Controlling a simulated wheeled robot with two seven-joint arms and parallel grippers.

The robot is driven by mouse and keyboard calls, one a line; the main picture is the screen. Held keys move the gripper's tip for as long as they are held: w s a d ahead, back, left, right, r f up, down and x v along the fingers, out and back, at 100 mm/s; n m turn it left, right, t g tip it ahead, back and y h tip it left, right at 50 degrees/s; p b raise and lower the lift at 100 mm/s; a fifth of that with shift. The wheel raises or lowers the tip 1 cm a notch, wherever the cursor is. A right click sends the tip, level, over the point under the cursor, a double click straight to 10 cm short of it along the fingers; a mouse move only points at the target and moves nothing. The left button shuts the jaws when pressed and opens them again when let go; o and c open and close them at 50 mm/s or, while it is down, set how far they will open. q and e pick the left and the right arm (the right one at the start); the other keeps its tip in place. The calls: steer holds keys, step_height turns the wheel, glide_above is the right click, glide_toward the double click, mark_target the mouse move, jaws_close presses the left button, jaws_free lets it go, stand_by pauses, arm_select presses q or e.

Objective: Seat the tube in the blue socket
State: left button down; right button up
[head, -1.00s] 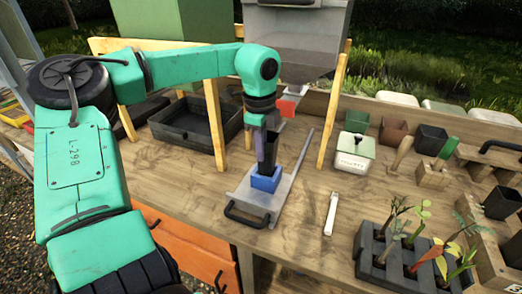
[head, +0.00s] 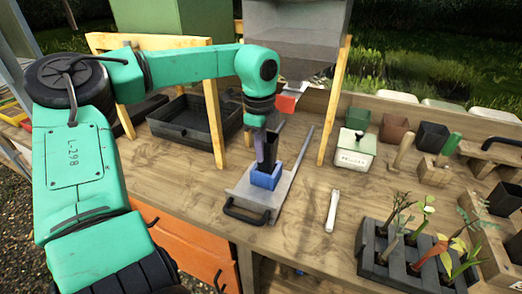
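The tube (head: 270,153) is dark and roughly upright. Its lower end is at the blue socket (head: 264,178), a small blue block on a grey metal plate with a black handle. From this angle I cannot tell how deep the tube sits in the socket. The far finger is mostly hidden. My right gripper is not in view.
A grey hopper (head: 288,38) on wooden posts stands behind. A black tray (head: 196,122) lies to the left. A lidded pale box (head: 355,150), a white marker-like stick (head: 332,211) and a dark planter with seedlings (head: 372,268) are to the right. Bare wood surrounds the plate.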

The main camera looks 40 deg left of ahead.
arm_select(q)
steer(key=shift+f, duration=0.1)
steer(key=shift+f+b, duration=0.65)
steer(key=shift+b, duration=0.1)
steer(key=shift+f, duration=0.1)
steer(key=shift+f+b, duration=0.6)
steer(key=shift+b, duration=0.35)
stand_by(0.9)
stand_by(0.6)
steer(key=c, duration=1)
jaws_free()
steer(key=shift+r+p, duration=3.15)
steer(key=shift+r, duration=1.35)
